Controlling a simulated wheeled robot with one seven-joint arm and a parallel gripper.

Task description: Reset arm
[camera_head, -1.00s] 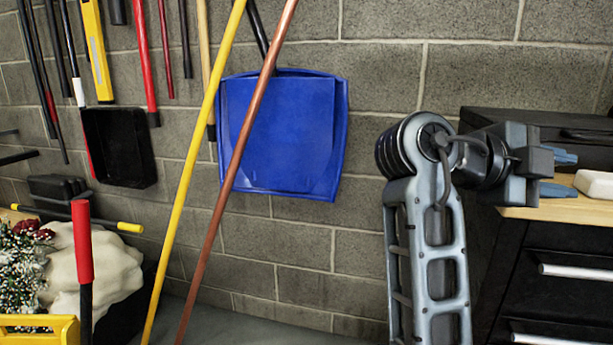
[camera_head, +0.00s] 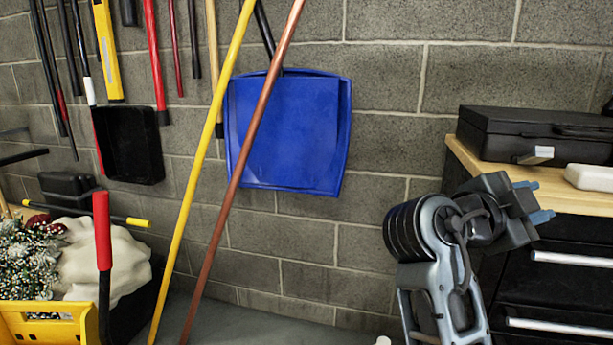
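My gripper (camera_head: 537,200) is at the right of the head view, at the end of my grey arm. Its two blue fingertips point right and stand apart, with nothing visible between them. It shows in front of the black drawer cabinet (camera_head: 570,285), near the left part of the wooden top (camera_head: 560,190). My arm is bent at the dark joint, and its lower part leaves the bottom of the view.
A black case (camera_head: 530,135) and a white object (camera_head: 590,177) lie on the wooden top. A yellow pole (camera_head: 195,175) and a brown pole (camera_head: 235,180) slant before a blue dustpan (camera_head: 290,130). A yellow crate (camera_head: 45,325) stands lower left.

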